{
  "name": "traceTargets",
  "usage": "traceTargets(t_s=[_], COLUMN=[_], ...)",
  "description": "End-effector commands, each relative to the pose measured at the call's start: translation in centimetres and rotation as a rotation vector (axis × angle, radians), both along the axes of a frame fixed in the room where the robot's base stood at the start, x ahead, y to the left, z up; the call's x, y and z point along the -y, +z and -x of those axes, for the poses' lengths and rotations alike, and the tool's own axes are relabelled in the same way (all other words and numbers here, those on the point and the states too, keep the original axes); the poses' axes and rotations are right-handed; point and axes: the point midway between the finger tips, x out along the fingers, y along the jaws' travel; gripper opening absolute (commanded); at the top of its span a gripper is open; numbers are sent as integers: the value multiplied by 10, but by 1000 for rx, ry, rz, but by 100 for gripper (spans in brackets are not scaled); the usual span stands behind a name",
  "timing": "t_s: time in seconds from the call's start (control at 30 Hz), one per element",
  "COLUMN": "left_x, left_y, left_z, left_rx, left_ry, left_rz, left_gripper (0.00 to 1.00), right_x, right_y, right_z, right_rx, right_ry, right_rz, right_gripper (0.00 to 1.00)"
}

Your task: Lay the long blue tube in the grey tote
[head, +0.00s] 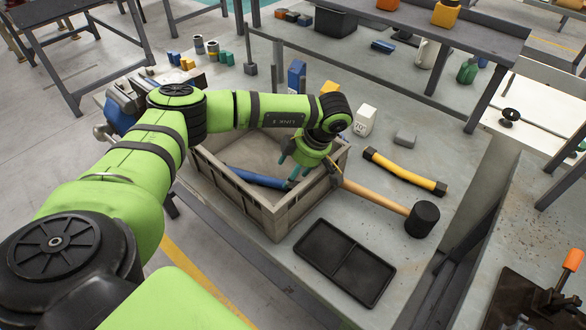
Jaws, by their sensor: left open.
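The long blue tube (258,178) lies inside the grey tote (283,218), on or near its floor, slanting from the left wall toward the middle. My left gripper (289,170) points down into the tote at the tube's right end. Its teal fingers are open and spread around or just over that end; whether they touch it I cannot tell. The gripper and forearm hide the tote's far right corner. My right gripper is out of view.
A mallet (422,218) has its wooden handle reaching the tote's right side. A black two-part tray (343,262) lies in front. A yellow-black bar (405,172), a white block (364,120) and a grey block (405,138) lie to the right. Bare bench separates them.

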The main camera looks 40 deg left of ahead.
Motion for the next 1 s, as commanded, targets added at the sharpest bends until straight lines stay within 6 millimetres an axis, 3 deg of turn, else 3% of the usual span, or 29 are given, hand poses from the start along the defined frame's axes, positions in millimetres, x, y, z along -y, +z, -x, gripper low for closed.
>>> traceTargets(t_s=[0.2,0.27,0.5,0.7,1.0], left_x=[1,7,27,39,44], left_y=[18,24,75,110,123], left_z=[-1,-4,-10,-13,-14], left_rx=[3,7,7,4,1], left_ry=[-1,-1,-4,-1,0], left_rz=[1,2,1,0,0], left_gripper=[64,64,64,64,64], right_x=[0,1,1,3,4], right_y=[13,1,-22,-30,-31], right_z=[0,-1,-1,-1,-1], right_rx=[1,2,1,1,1], right_ry=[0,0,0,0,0], right_rz=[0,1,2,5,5], right_gripper=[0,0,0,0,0])
